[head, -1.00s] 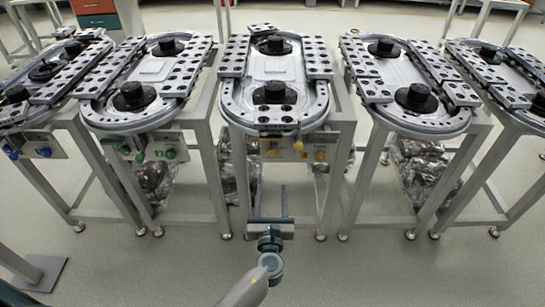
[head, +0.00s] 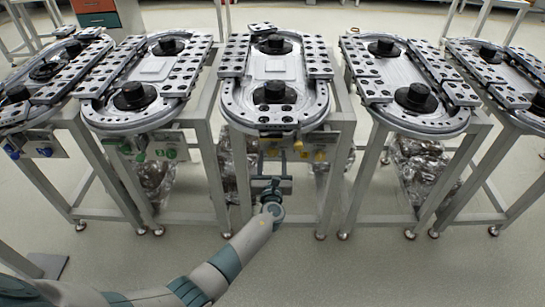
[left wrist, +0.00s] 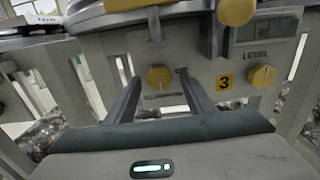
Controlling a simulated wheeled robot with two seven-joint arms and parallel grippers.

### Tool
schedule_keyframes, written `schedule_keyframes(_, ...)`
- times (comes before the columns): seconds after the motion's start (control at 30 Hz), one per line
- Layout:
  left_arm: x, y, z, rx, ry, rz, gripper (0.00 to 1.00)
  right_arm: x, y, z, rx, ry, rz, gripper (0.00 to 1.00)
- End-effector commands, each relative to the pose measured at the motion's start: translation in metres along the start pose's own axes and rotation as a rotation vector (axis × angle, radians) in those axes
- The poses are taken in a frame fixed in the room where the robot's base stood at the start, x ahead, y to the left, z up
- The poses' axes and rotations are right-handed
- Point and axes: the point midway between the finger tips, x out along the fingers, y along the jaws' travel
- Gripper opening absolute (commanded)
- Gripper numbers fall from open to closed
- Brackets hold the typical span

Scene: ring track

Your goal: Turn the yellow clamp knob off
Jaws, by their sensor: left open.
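The yellow clamp knob (left wrist: 160,77) is on the grey panel of the middle ring track station in the left wrist view, with a partly hidden label under it. It shows small in the head view (head: 272,151). My left gripper (left wrist: 159,76) is open, with its fingertips on either side of the clamp knob in the picture. I cannot tell whether they touch it. In the head view my left gripper (head: 271,182) is low in front of the middle station. My right gripper is not in view.
A second yellow knob (left wrist: 262,76) marked LEVEL sits to the right, past a yellow "3" label (left wrist: 224,82). A yellow lever end (left wrist: 236,11) hangs above between them. Neighbouring stations with green knobs (head: 170,153) and blue knobs (head: 45,152) stand to the left. The floor in front is clear.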

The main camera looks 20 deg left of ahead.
Motion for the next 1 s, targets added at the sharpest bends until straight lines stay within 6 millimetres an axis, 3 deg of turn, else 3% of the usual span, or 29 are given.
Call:
schedule_keyframes(0.4,0.007,0.000,0.000,0.001,0.000,0.000,0.49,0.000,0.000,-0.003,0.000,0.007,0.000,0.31)
schedule_keyframes(0.43,0.007,0.000,0.000,0.001,0.000,0.000,0.47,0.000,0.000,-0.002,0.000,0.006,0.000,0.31)
schedule_keyframes(0.6,0.007,0.000,0.000,0.001,0.000,0.000,0.08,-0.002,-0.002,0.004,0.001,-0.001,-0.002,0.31)
schedule_keyframes(0.83,0.007,0.000,0.000,-0.005,0.000,0.000,0.08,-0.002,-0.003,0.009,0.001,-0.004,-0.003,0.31)
schedule_keyframes(1.0,0.007,0.000,-0.001,-0.037,-0.001,0.000,0.08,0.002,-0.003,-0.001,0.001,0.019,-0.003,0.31)
